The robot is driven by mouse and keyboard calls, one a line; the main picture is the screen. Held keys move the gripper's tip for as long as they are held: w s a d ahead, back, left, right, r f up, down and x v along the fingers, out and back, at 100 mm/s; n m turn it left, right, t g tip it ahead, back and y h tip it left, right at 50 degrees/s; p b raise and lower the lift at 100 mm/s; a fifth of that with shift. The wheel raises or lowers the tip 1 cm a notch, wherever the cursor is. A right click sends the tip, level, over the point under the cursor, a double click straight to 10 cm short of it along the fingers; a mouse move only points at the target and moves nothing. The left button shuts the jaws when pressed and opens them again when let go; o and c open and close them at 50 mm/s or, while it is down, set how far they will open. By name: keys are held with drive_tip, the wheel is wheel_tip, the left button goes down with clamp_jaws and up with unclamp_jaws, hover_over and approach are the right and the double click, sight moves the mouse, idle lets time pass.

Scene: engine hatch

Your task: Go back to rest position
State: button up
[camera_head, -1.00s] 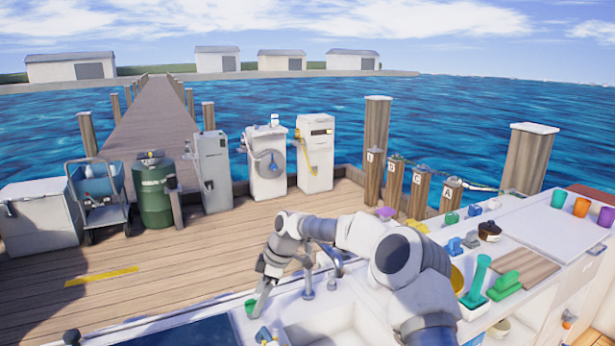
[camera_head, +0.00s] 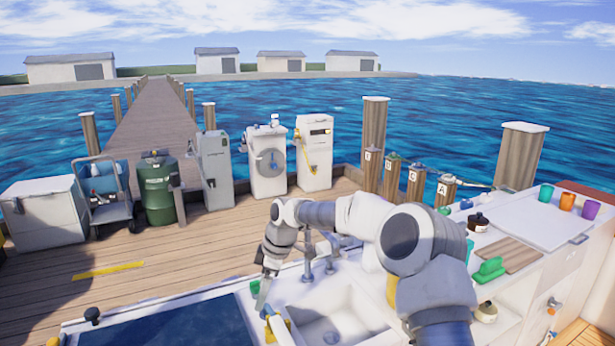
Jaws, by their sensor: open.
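My arm reaches in from the lower right over the white counter (camera_head: 220,300) and bends down beside the sink (camera_head: 340,310). My gripper (camera_head: 262,298) points down at the left side of the sink, low over the counter. It is open, and I see nothing held in it. A yellow and white item (camera_head: 278,326) shows just below and to the right of the fingertips. I cannot tell whether they touch it.
A faucet (camera_head: 308,262) stands close behind the gripper. A dark blue panel (camera_head: 190,322) lies to the left. On the right are a green brush-like item (camera_head: 488,270), a wooden board (camera_head: 512,255) and several coloured cups (camera_head: 567,201).

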drive_tip(key=s+d+r+m+t+h+p, duration=0.15)
drive_tip(key=s+d+r+m, duration=0.25)
drive_tip(key=s+d+r, duration=0.5)
drive_tip(key=s+d+r+m+t+h, duration=0.2)
drive_tip(key=s+d+r+m+h, duration=0.15)
drive_tip(key=s+d+r, duration=0.55)
drive_tip(key=s+d+r+m, duration=0.1)
drive_tip(key=s+d+m, duration=0.1)
drive_tip(key=s, duration=0.3)
drive_tip(key=s+d+r+m+t+y+p, duration=0.1)
drive_tip(key=s+d+m, duration=0.1)
drive_tip(key=s+m, duration=0.3)
drive_tip(key=s+d+r+m+t+p, duration=0.1)
drive_tip(key=s+d+m, duration=0.2)
drive_tip(key=s, duration=0.4)
drive_tip(key=shift+s, duration=0.25)
drive_tip(key=shift+a, duration=0.15)
